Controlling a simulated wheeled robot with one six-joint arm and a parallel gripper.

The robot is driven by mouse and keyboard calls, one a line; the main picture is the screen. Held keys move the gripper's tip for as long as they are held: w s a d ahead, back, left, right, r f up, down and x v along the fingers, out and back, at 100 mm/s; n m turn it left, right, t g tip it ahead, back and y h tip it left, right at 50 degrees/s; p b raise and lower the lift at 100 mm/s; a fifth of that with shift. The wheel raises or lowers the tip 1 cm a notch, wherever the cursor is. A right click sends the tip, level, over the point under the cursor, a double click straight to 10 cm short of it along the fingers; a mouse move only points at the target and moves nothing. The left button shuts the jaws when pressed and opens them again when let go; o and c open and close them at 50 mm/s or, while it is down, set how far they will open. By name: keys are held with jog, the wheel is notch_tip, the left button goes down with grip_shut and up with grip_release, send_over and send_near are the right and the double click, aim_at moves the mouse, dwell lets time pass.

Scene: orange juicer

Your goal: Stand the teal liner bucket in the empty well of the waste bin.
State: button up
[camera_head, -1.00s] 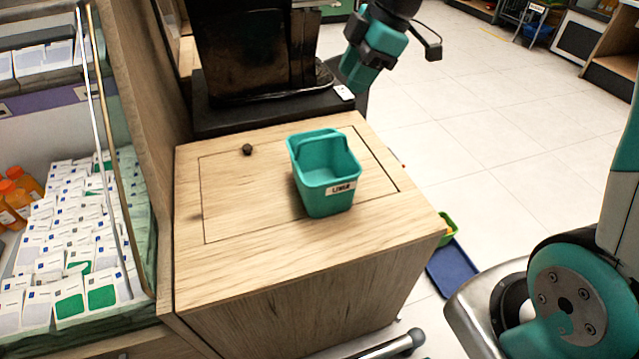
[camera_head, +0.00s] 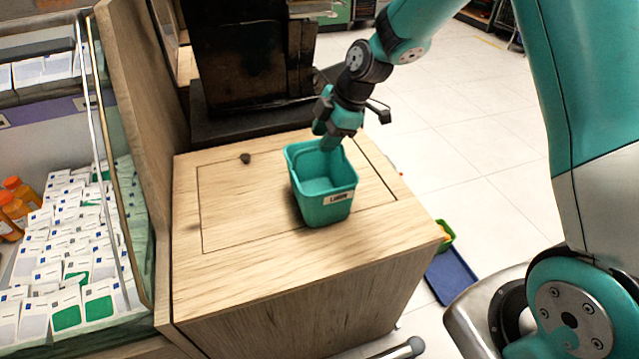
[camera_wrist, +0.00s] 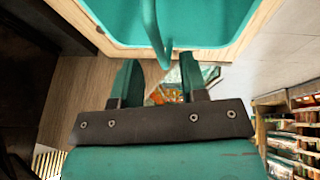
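The teal liner bucket (camera_head: 326,207) stands upright on the wooden cabinet top, its labelled side facing the camera. My gripper (camera_head: 326,143) is just above its far rim in the head view, covering the handle area. In the wrist view, the bucket (camera_wrist: 215,20) fills the upper part. Its handle (camera_wrist: 152,30) hangs down toward the gap between the two fingertips of my gripper (camera_wrist: 160,68). The fingers are apart, and I see nothing pinched between them. I cannot make out an empty waste-bin well in either view.
The wooden cabinet top (camera_head: 240,285) has a rectangular outlined panel and a small dark knob (camera_head: 245,158). A black machine (camera_head: 245,60) stands behind it. A display case of cartons (camera_head: 70,250) is at left. A blue tray (camera_head: 452,277) lies on the floor at right.

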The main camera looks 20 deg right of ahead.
jog(key=x, duration=0.4)
jog(key=shift+a+p, duration=0.1)
jog(key=shift+p, duration=0.2)
grip_shut()
